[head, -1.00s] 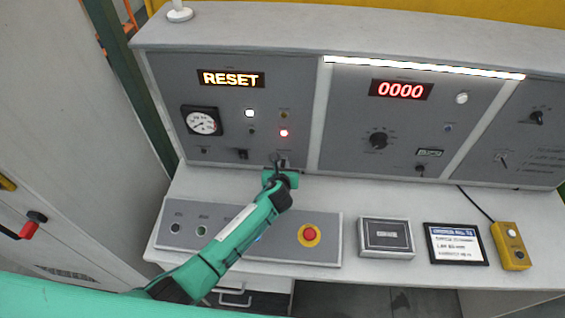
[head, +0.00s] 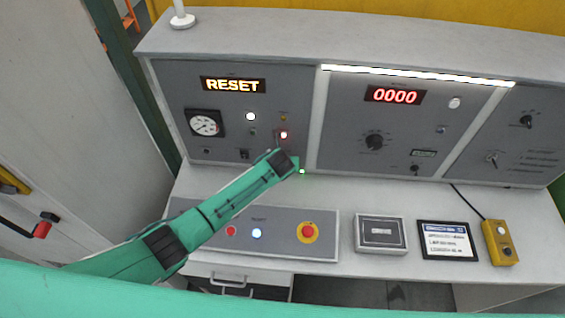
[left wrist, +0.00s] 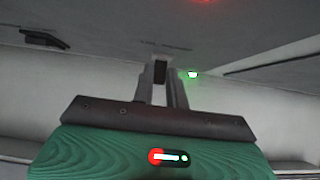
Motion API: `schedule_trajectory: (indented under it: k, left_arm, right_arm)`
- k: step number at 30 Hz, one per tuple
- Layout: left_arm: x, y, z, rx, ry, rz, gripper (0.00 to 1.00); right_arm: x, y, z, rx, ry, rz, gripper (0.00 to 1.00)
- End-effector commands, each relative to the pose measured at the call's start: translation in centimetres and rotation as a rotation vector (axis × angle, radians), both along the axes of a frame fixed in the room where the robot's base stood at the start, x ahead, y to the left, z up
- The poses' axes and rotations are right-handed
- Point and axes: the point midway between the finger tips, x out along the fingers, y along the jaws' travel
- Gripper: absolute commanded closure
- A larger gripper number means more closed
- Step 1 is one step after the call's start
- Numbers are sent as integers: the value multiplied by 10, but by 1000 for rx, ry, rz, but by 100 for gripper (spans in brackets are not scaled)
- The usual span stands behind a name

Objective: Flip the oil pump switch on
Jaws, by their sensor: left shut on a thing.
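My left gripper (left wrist: 162,82) is at the lower right of the left grey panel (head: 170,100). In the left wrist view its two narrow fingers are close together on a small dark switch (left wrist: 160,68) at the panel. I take this as the oil pump switch, but its label is too blurred to read. In the head view my arm's end hides the switch. A small green light (left wrist: 193,74) glows just right of the fingers, and it also shows in the head view (head: 302,171). My right gripper is not in view.
Below my arm is a button box with a red emergency button (head: 307,232). A grey box (head: 381,233) and a yellow pendant (head: 501,243) lie to the right.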

Motion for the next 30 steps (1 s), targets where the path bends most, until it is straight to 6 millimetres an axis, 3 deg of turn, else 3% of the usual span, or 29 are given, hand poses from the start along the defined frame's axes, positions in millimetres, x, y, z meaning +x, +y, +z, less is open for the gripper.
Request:
schedule_trajectory:
  k: [8,9,12,23,30]
  left_arm:
    - [1,0,2,0,-1,-1,100]
    - [1,0,2,0,-1,-1,82]
    - [1,0,1,1,-1,-1,64]
    - [-1,0,2,0,0,0,64]
    - [-14,0,17,-1,-1,-1,64]
  right_arm:
    - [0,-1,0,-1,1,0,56]
    - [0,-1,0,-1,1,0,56]
    - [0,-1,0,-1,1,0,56]
    - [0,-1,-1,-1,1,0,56]
    - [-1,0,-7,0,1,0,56]
